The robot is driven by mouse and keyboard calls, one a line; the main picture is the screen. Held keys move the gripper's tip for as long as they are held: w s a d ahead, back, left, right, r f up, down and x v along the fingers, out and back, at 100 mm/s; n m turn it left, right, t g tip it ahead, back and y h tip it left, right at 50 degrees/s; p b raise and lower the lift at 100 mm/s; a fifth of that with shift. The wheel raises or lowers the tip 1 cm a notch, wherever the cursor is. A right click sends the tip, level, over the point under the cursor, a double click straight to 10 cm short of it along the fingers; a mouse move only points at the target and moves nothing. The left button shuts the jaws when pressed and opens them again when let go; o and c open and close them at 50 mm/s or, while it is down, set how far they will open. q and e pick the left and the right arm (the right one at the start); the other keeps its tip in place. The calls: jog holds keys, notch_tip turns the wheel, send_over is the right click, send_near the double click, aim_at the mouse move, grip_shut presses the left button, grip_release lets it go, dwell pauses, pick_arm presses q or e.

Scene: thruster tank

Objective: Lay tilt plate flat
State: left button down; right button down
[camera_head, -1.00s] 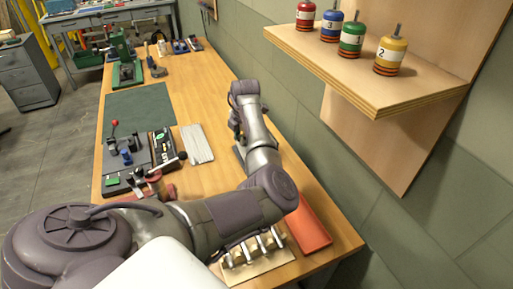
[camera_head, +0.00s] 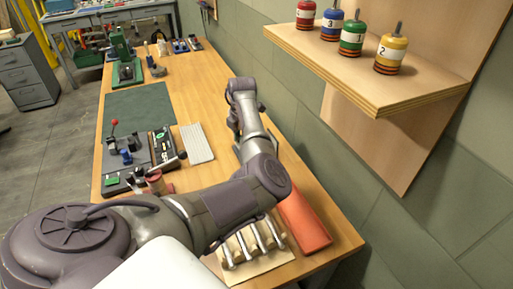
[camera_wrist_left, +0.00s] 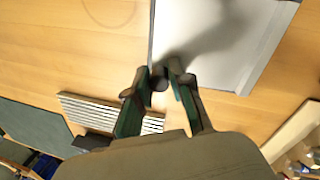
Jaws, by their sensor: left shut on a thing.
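A flat grey plate with a pale rim, which I take for the tilt plate (camera_wrist_left: 208,35), shows at the top of the left wrist view. In the head view my arm hides most of it. My left gripper (camera_wrist_left: 160,74) is shut on a small dark round part at the plate's near left edge. In the head view the left gripper (camera_head: 235,125) points down to the wooden bench, partly hidden by its own wrist. Whether the plate lies fully flat or is slightly tilted I cannot tell. My right gripper is not in view.
A ribbed white panel (camera_head: 196,144) lies left of my arm. A red tray (camera_head: 304,224) and a block with several metal pins (camera_head: 249,247) lie near the front. A fixture with levers (camera_head: 140,160) stands at left. A shelf (camera_head: 365,70) with several weights juts from the wall.

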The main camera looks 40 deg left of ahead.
pick_arm(q)
jog(key=shift+s+d+f, duration=0.1)
jog(key=shift+d+f, duration=0.05)
jog(key=shift+f, duration=0.2)
jog(key=shift+f+g+h+b, duration=0.3)
jog(key=shift+f+h+b, duration=0.1)
jog(key=shift+h, duration=0.1)
jog(key=shift+a+f, duration=0.1)
jog(key=shift+a, duration=0.1)
dwell(0.4)
jog(key=c, duration=1.2)
grip_release()
jog(key=shift+o, duration=0.2)
